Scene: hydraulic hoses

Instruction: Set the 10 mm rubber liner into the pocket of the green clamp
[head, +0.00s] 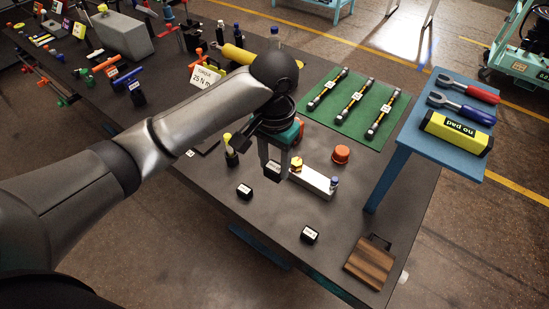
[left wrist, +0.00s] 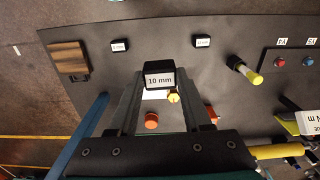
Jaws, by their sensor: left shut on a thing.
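The 10 mm rubber liner (left wrist: 159,79) is a small black block with a white "10 mm" label. My left gripper (left wrist: 160,88) is shut on it, with a finger on each side. In the head view the left gripper (head: 273,167) points down and holds the liner (head: 273,171) above the dark table, beside a pale metal block. A small green piece (head: 62,102) is by a rail at the far left of the table; I cannot tell if it is the green clamp or see a pocket. My right gripper is not in view.
Two other labelled black blocks (head: 245,191) (head: 309,235) lie on the table. The pale block (head: 313,180) with small fittings and an orange cap (head: 341,154) are close to the gripper. A yellow-topped post (head: 231,150) stands left. A green mat (head: 352,105) holds hoses.

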